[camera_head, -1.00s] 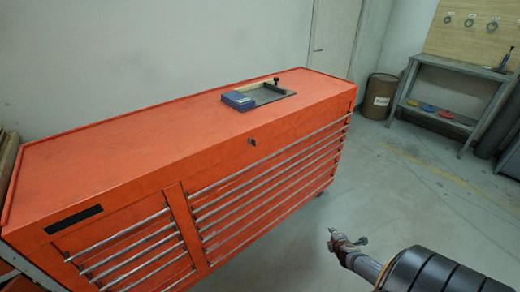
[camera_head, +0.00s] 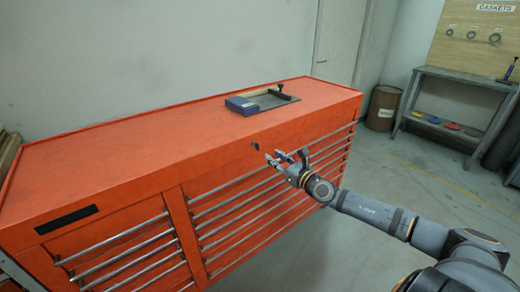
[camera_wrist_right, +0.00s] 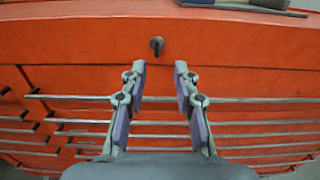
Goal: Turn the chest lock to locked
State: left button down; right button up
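The orange tool chest (camera_head: 150,140) stands across the left and middle of the head view. Its lock (camera_head: 256,146) is a small dark piece on the front face, above the drawers. In the right wrist view the lock (camera_wrist_right: 157,44) shows as a dark round fitting with a part hanging down. My right gripper (camera_head: 280,157) is in front of the chest, a little right of and below the lock. In the right wrist view the right gripper (camera_wrist_right: 160,68) has its fingers apart with nothing between them, and the lock is beyond the fingertips. My left gripper is not in view.
A tray with a blue box (camera_head: 242,105) lies on the chest top. Drawer handles (camera_head: 230,205) run along the front below the lock. A grey bench (camera_head: 455,80) and a brown drum (camera_head: 383,106) stand at the back right. The floor right of the chest is clear.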

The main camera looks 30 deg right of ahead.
aim_at(256, 146)
jog(key=w+a+p, duration=0.1)
jog(key=w+p, duration=0.1)
jog(key=w, duration=0.6)
jog(key=shift+w+p, duration=0.25)
jog(key=shift+p, duration=0.1)
grip_shut()
